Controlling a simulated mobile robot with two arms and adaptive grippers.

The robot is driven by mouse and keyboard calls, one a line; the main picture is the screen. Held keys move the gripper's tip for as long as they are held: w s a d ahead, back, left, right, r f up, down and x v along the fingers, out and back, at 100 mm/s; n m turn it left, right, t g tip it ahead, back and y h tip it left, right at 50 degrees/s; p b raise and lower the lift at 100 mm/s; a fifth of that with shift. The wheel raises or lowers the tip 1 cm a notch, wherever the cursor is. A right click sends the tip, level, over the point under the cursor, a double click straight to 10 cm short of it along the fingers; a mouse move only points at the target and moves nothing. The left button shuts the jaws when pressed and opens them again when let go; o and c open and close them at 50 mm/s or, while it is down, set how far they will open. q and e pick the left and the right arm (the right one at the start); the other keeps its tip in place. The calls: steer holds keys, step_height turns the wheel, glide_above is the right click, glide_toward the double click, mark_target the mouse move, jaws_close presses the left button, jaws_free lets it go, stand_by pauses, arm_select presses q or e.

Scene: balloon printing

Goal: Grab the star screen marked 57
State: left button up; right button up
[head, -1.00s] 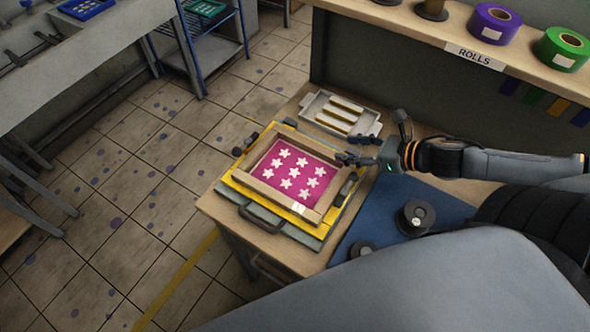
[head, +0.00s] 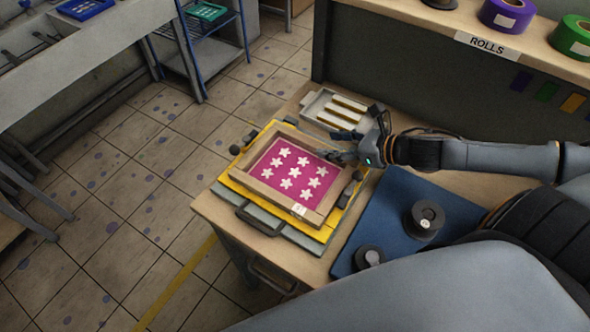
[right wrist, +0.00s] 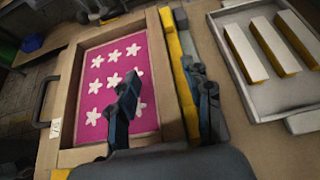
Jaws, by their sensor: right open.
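The star screen (head: 262,189) is a wooden frame around a magenta mesh with several white stars. It lies on a yellow and grey press base (head: 237,187) on the wooden table. A small white tag sits on its near corner; its number is too small to read. My right gripper (head: 340,145) is open at the screen's right side. In the right wrist view the screen's side bar (right wrist: 172,75) lies between the fingers of the gripper (right wrist: 166,100), one finger over the mesh and one outside. Contact cannot be told. My left gripper is not in view.
A grey tray (head: 312,103) with several pale, yellow-edged bars stands just behind the gripper. A blue mat (head: 395,207) with two dark spools (head: 425,220) lies to the right. A shelf with rolls (head: 508,12) runs along the back. Tiled floor is open at left.

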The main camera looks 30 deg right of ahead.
mark_target(314, 143)
steer(key=shift+x, duration=2.4)
steer(key=shift+c, duration=0.2)
steer(key=shift+r, duration=0.1)
jaws_close()
